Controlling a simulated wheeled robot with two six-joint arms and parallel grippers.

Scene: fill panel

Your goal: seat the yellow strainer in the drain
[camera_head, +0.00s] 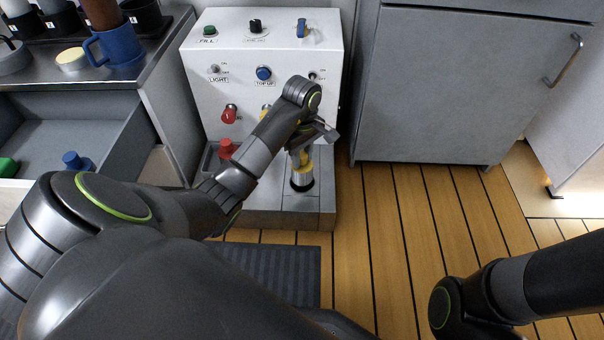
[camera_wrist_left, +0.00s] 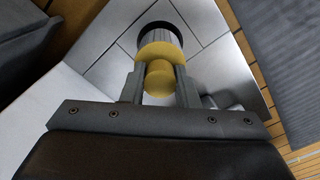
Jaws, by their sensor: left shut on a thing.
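The yellow strainer (camera_head: 302,178) stands about upright over the grey ledge at the foot of the white panel. It has a yellow top and a silver body. My left gripper (camera_head: 300,150) is shut on its yellow knob, which shows between the fingers (camera_wrist_left: 158,88) in the left wrist view. There the strainer's yellow flange (camera_wrist_left: 160,50) and silver body reach down to the dark round drain (camera_wrist_left: 166,24). The strainer's lower end overlaps the drain; I cannot tell how deep it sits. My right gripper is outside both views; only part of my right arm shows.
The white panel (camera_head: 232,88) with knobs and switches stands right behind the ledge (camera_head: 262,218). A red knob (camera_head: 227,147) is left of the strainer. An open drawer (camera_head: 75,125) and a counter are at left, a grey cabinet (camera_head: 455,90) at right. The wooden floor (camera_head: 420,215) is clear.

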